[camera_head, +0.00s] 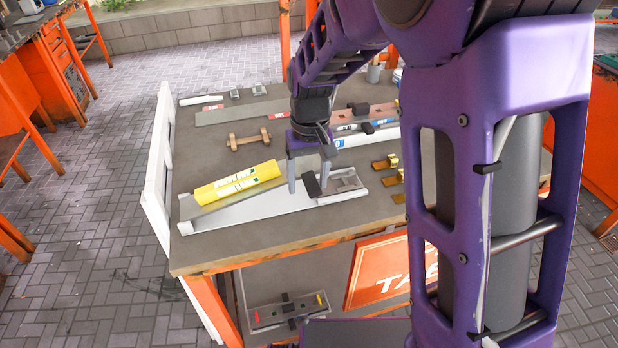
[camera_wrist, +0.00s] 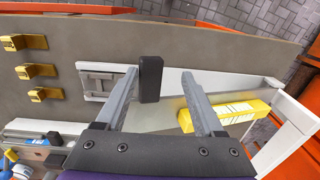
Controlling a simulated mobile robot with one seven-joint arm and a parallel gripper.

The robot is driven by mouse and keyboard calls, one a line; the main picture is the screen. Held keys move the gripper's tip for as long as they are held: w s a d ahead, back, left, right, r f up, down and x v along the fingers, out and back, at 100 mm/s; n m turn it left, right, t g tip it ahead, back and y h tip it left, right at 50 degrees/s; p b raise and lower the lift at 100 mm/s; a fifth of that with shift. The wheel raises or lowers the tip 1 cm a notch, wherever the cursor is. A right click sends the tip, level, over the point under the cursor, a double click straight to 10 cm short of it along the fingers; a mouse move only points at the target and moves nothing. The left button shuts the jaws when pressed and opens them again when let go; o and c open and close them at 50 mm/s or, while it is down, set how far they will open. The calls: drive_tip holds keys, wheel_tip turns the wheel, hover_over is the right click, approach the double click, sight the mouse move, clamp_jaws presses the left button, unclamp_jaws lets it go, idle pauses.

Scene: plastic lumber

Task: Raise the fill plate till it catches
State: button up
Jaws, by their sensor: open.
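A long pale metal tray (camera_head: 245,210) lies on the workbench, wide at its left end and narrowing to a grey latch-like fitting (camera_head: 345,181) at its right end. A black upright block (camera_head: 311,184) stands at the tray, near the fitting; it also shows in the wrist view (camera_wrist: 150,78). I cannot tell for sure which part is the fill plate. My gripper (camera_head: 308,178) is open above the tray. In the wrist view its two fingers (camera_wrist: 160,76) are spread, with the black block between them, closer to the left finger. Contact with the block cannot be seen.
A yellow packet (camera_head: 237,183) lies along the tray's back side. Several brass brackets (camera_head: 386,162) sit to the right. A wooden dumbbell-shaped piece (camera_head: 249,140) lies behind. A white rail (camera_head: 157,165) borders the bench's left end. Bare bench top (camera_head: 222,252) runs along the front.

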drive_tip(key=shift+d, duration=0.15)
drive_tip(key=shift+r, duration=0.1)
drive_tip(key=shift+r, duration=0.4)
wheel_tip(320, 180, up, 16)
drive_tip(key=shift+d+r, duration=0.2)
drive_tip(key=shift+w, duration=0.1)
